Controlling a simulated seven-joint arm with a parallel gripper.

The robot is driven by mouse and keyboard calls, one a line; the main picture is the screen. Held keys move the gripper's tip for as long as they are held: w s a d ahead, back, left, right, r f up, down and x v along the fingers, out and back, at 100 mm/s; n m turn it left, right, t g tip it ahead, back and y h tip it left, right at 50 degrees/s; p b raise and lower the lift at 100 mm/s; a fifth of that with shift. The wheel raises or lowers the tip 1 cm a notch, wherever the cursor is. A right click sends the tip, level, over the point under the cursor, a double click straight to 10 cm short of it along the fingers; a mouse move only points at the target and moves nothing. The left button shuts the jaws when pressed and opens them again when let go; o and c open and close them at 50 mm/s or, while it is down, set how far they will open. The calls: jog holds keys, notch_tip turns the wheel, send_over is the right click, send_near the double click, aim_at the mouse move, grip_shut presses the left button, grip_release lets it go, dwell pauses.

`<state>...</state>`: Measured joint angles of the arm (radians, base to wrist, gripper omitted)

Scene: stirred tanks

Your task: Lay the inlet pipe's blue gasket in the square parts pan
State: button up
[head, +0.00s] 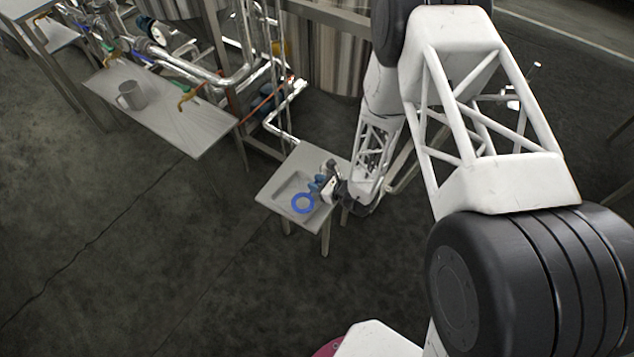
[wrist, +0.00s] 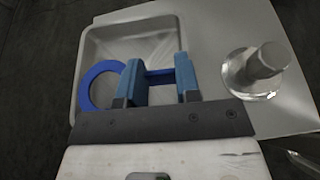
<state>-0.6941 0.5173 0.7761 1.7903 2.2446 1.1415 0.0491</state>
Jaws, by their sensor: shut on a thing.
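The blue gasket (wrist: 83,92) is a flat ring. In the wrist view it shows at the left of my gripper (wrist: 158,72), with a blue strip between the two fingers. My gripper is shut on it. In the head view my gripper (head: 322,185) is over the small table and the gasket (head: 294,204) shows at its lower left, across the front of the pan. The square parts pan (head: 281,190) is a shallow grey tray with rounded corners; in the wrist view its rim (wrist: 88,42) surrounds the gasket and fingers. I cannot tell whether the gasket touches the pan.
A metal stub with a round flange (wrist: 262,65) stands right of the pan in the wrist view. A longer bench (head: 165,115) with a grey mug (head: 131,95) is at the left in the head view. Pipes and a steel tank (head: 325,55) stand behind. Floor in front is clear.

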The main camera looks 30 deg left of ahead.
jog(key=shift+f, duration=0.35)
jog(key=o, duration=0.9)
jog(key=shift+r, duration=0.1)
jog(key=shift+r, duration=0.5)
jog(key=v, duration=1.2)
